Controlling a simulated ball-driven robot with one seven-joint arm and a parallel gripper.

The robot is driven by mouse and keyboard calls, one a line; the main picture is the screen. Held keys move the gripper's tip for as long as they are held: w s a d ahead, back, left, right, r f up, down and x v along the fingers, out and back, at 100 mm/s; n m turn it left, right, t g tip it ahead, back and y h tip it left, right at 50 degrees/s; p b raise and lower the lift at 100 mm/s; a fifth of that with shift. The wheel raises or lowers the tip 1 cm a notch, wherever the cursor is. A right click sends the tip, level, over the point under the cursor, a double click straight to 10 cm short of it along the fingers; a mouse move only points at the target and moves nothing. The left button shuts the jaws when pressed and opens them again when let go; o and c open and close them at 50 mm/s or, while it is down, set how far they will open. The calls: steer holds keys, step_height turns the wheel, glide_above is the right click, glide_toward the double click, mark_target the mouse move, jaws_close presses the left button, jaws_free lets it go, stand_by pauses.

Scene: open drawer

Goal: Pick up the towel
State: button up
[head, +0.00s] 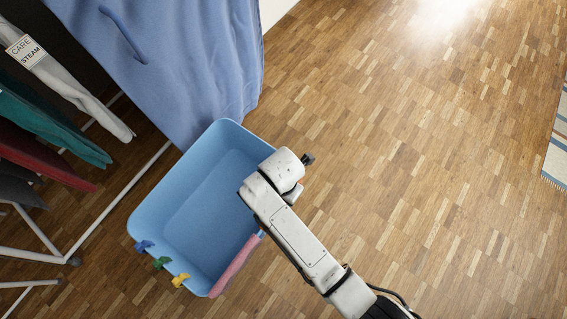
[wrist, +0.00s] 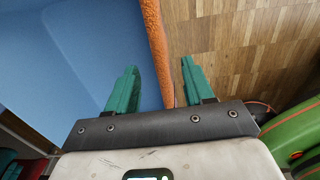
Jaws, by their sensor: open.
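A pinkish cloth, which looks like the towel (head: 237,264), hangs over the right rim of a blue tub (head: 143,217) on the floor. In the wrist view a fuzzy orange strip, likely the same towel (wrist: 155,45), runs along the tub's edge. My gripper (wrist: 160,67) is open, its two green fingers on either side of the strip's line. The left finger is over the tub's inside (wrist: 90,45) and the right one over the floor. I cannot tell how high the fingertips are above the towel. In the head view my arm hides the fingers.
Several coloured clips (head: 161,262) sit on the tub's near rim. A blue cloth (head: 200,60) hangs behind the tub. A white rack (head: 108,212) with hanging garments stands at the left. The wooden floor (head: 420,120) to the right is clear up to a striped rug (head: 558,150).

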step_height(320, 180, down, 8)
steer(key=b, duration=0.4)
steer(key=shift+s+a+b, duration=0.15)
steer(key=shift+a+b, duration=0.05)
steer(key=shift+b, duration=0.15)
steer(key=shift+c, duration=0.3)
jaws_close()
